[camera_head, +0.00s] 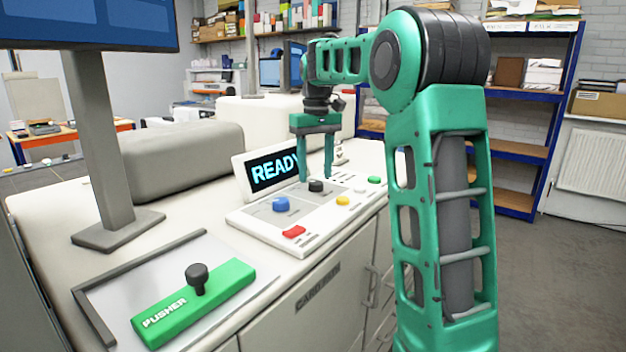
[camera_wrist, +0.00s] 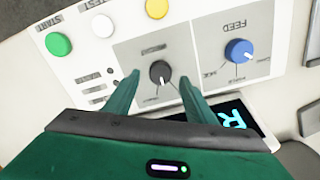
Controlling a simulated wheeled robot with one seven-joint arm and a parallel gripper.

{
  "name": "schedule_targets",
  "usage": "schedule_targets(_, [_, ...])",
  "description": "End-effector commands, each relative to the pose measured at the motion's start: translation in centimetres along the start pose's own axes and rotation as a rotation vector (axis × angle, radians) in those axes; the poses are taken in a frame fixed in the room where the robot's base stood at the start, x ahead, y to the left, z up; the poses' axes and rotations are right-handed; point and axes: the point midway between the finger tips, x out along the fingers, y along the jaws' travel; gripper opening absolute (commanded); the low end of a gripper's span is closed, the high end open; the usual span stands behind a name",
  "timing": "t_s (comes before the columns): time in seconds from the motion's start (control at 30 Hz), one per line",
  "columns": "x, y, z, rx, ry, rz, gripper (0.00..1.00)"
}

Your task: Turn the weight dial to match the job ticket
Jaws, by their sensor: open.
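The black dial (camera_head: 316,186) sits on the grey square of the white control panel (camera_head: 262,220); it also shows in the wrist view (camera_wrist: 160,72). Its white pointer mark faces the lower side of the wrist picture. The label beside it is too small to read, so I cannot confirm it is the weight dial. My gripper (camera_head: 316,176) points down with its two green fingers open on either side of the black dial; I cannot tell whether they touch it. I cannot make out a job ticket in either view.
The blue FEED knob (camera_wrist: 239,51) is beside the black dial. Green (camera_wrist: 58,44), white (camera_wrist: 102,25) and yellow (camera_wrist: 157,8) buttons and a red button (camera_head: 293,232) are on the panel. The display (camera_head: 272,172) reads READY. A green pusher (camera_head: 170,308) lies in front.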

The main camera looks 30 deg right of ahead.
Motion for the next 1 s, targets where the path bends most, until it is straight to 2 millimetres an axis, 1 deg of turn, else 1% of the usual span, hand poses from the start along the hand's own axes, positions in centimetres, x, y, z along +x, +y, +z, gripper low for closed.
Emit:
schedule_targets(0.03, [0.7, 0.0, 0.1, 0.001, -0.002, -0.001, 0.50])
schedule_targets(0.1, [1.4, -0.1, 0.0, 0.000, -0.001, -0.001, 0.50])
schedule_targets(0.2, [2.1, -0.1, 0.0, -0.001, 0.000, 0.000, 0.50])
schedule_targets(0.33, [2.4, -0.1, 0.0, -0.001, 0.000, 0.000, 0.50])
schedule_targets(0.57, [2.5, -0.1, 0.0, -0.001, 0.000, 0.000, 0.50])
schedule_targets(0.6, [2.5, -0.1, 0.0, -0.001, 0.000, 0.000, 0.41])
schedule_targets(0.67, [2.5, -0.1, 0.0, 0.000, 0.000, 0.000, 0.27])
schedule_targets(0.7, [2.4, -0.1, 0.0, -0.001, 0.000, 0.000, 0.17])
schedule_targets(0.73, [2.4, -0.1, 0.0, -0.001, 0.001, 0.000, 0.10])
schedule_targets(0.87, [2.4, -0.1, 0.0, 0.003, 0.000, 0.000, 0.10])
schedule_targets(1.0, [2.4, -0.1, 0.0, 0.071, 0.000, 0.000, 0.10])
